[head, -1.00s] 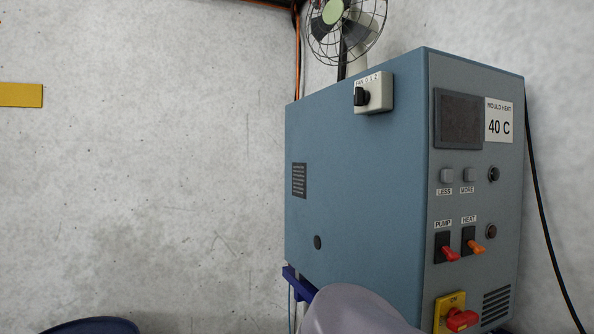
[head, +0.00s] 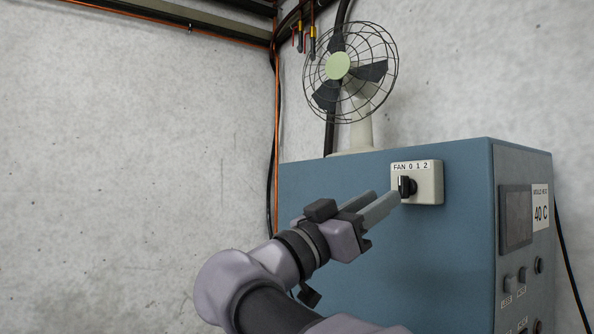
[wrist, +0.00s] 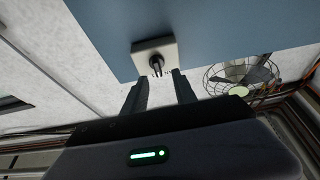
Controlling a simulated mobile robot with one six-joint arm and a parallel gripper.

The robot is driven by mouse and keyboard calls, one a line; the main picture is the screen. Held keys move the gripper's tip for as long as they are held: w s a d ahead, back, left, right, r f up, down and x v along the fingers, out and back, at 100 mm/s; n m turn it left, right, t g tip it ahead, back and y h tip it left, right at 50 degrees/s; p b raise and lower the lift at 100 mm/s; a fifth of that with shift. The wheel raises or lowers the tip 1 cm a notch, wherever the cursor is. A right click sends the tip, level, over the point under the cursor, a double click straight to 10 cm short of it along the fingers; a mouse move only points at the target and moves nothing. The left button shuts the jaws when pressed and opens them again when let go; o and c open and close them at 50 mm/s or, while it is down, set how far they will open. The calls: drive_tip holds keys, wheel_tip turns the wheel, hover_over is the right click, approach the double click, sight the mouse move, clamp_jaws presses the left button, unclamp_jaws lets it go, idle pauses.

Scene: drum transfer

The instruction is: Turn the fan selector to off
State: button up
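The fan selector is a black knob (head: 406,187) on a cream plate (head: 430,187) marked FAN 0 1 2, on the side of the blue cabinet. I cannot tell which number the knob points at. My gripper (head: 386,197) reaches from the lower left with its fingertips close to the knob. In the wrist view the knob (wrist: 156,63) lies just ahead of and between the two fingertips (wrist: 160,77), which are apart with nothing held. Whether a finger touches the knob is unclear.
A caged desk fan (head: 350,72) stands on top, behind the selector. An orange cable (head: 277,150) runs down the wall. The space left of the cabinet is open.

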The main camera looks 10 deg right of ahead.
sight(400, 187)
drive_tip(key=x, duration=0.1)
drive_tip(key=p+x, duration=0.1)
drive_tip(key=x, duration=0.1)
drive_tip(key=s+p+x, duration=0.1)
drive_tip(key=x, duration=0.1)
drive_tip(key=shift+w+d+r, duration=0.1)
drive_tip(key=shift+d+r, duration=0.15)
drive_tip(key=shift+d, duration=0.1)
drive_tip(key=shift+w+f, duration=0.15)
drive_tip(key=shift+w, duration=0.3)
drive_tip(key=shift+s, duration=0.15)
clamp_jaws()
